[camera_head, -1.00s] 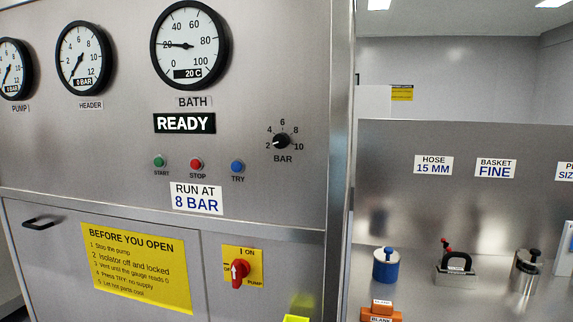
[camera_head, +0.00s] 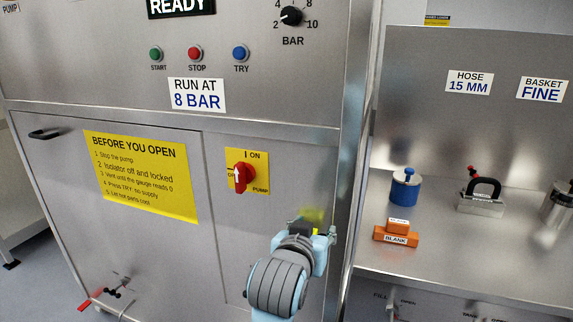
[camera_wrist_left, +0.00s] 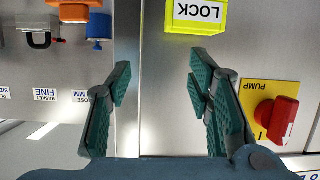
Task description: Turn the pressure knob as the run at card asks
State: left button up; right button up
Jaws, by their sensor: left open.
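The black pressure knob (camera_head: 291,16) is at the top of the steel panel in the head view, above the word BAR. Its white mark points to the lower left, towards 2. The run at card (camera_head: 197,95) below it reads RUN AT 8 BAR. My left gripper (camera_head: 310,226) is well below the knob, in front of the panel's lower right part. In the wrist view its two green fingers (camera_wrist_left: 160,80) are spread apart with nothing between them. The knob is not in the wrist view. My right gripper is not in view.
A red pump switch (camera_head: 243,177) is left of my gripper. A yellow LOCK box (camera_wrist_left: 196,14) is near the fingers. START, STOP (camera_head: 195,54) and TRY buttons sit below the knob. The bench at right holds a blue cylinder (camera_head: 405,189) and orange blanks (camera_head: 396,236).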

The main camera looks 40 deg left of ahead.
pick_arm(q)
notch_tip(320, 180, up, 17)
jog(key=n+t+y, duration=0.2)
jog(key=n+t, duration=0.1)
jog(key=n+t+y+p, duration=0.2)
jog(key=n+y+p, duration=0.2)
jog(key=n+p, duration=0.25)
send_near(289, 16)
jog(key=p+x, duration=0.2)
jog(key=p, duration=0.4)
jog(key=r+p+x, duration=0.1)
jog(key=p+x, duration=0.1)
jog(key=p, duration=0.4)
jog(key=shift+w+a+r, duration=0.1)
jog(key=shift+w, duration=0.05)
jog(key=w+p, duration=0.1)
jog(key=p, duration=0.1)
jog(key=shift+w+a+p, duration=0.25)
jog(key=shift+a+p, duration=0.05)
jog(key=shift+a, duration=0.1)
jog(key=shift+w+a+b, duration=0.4)
jog(key=shift+w, duration=0.2)
jog(key=shift+w+a, duration=0.25)
jog(key=shift+w, duration=0.3)
jog(key=shift+s, duration=0.15)
grip_shut()
